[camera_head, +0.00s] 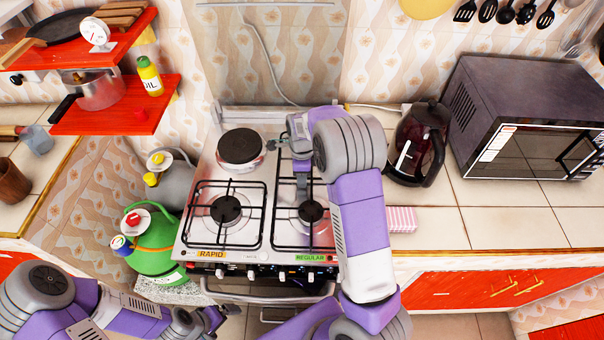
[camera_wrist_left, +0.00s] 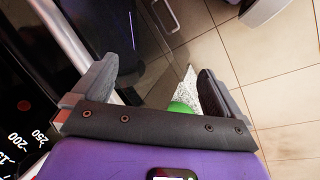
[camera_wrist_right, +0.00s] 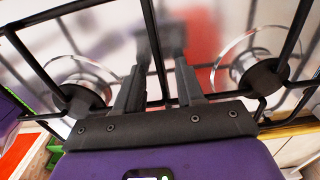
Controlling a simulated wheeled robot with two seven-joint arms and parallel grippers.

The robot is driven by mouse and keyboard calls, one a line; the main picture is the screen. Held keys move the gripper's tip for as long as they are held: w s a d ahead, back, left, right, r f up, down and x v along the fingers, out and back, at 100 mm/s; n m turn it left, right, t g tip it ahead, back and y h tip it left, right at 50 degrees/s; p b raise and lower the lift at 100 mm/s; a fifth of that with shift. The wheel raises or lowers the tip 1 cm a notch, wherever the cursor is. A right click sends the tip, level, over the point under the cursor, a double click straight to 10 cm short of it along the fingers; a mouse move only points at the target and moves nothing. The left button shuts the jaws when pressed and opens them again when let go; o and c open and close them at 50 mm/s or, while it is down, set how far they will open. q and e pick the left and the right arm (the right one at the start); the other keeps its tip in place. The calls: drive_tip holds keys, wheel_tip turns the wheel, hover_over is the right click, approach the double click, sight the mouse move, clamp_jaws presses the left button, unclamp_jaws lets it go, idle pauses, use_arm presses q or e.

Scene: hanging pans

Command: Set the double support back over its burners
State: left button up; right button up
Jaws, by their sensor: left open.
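The double support (camera_head: 273,215) is a black wire frame on the right half of the white stove (camera_head: 230,255), above the front right burner (camera_head: 311,211). My right arm hides part of it. My right gripper (camera_head: 301,188) points down at its middle. In the right wrist view, a black bar of the support (camera_wrist_right: 151,30) runs between the two fingers of the right gripper (camera_wrist_right: 162,65); whether they press on it is unclear. Two burners (camera_wrist_right: 82,96) (camera_wrist_right: 262,78) show on either side. My left gripper (camera_head: 212,318) is open and empty, low in front of the stove; its spread fingers (camera_wrist_left: 157,88) face the floor.
A single support (camera_head: 186,215) sits over the front left burner, with a round hotplate (camera_head: 240,147) behind. A green canister (camera_head: 152,240) stands left of the stove. A kettle (camera_head: 418,145), a pink striped box (camera_head: 401,219) and a microwave (camera_head: 525,120) are on the right counter.

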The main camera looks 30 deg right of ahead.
wheel_tip(320, 180, up, 8)
drive_tip(key=shift+f+p, duration=0.15)
drive_tip(key=shift+p, duration=0.75)
drive_tip(key=shift+w, duration=0.1)
